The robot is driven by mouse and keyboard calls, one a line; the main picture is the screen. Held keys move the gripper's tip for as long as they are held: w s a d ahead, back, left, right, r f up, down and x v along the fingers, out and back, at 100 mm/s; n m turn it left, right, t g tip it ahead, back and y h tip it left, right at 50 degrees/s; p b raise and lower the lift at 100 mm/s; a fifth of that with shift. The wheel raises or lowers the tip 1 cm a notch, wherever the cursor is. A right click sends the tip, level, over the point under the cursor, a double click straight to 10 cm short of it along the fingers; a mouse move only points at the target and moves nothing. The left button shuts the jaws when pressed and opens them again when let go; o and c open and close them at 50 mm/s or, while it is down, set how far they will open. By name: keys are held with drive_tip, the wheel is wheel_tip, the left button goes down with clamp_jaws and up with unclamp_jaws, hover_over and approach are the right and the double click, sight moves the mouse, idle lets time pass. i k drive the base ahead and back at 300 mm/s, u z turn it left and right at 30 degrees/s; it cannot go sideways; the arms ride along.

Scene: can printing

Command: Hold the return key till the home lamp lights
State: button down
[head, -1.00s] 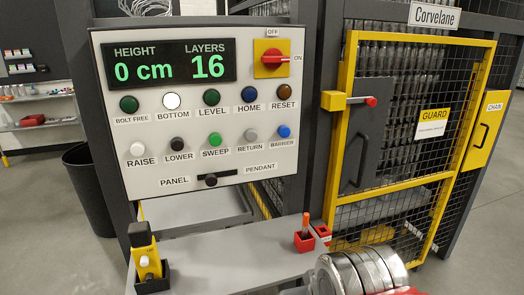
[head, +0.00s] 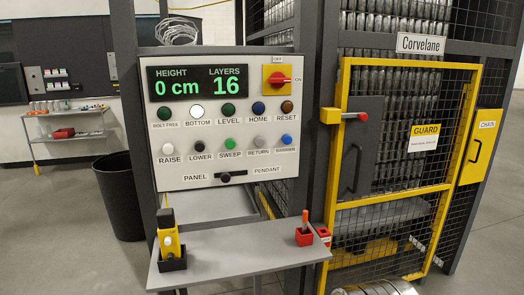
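The return key (head: 259,142) is a grey round button in the lower row of the control panel (head: 170,172), above the label RETURN. The home lamp (head: 258,108) is a dark blue dome in the upper row and looks unlit. The bottom lamp (head: 197,111) looks bright white. The display (head: 197,82) reads HEIGHT 0 cm and LAYERS 16. The slider (head: 226,177) between PANEL and PENDANT sits nearer the PANEL side. Only a ribbed metal part of my arm shows at the bottom edge. My gripper is not in view, and nothing touches the return key.
A grey shelf (head: 225,257) juts out below the panel, bearing a yellow pendant (head: 168,240) and a red holder (head: 304,236). A yellow-framed mesh guard door (head: 390,196) stands to the right. A black bin (head: 120,200) stands at left. Open floor lies left of the shelf.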

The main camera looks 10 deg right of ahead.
sight(259, 141)
drive_tip(key=u, duration=0.6)
drive_tip(key=i, duration=1)
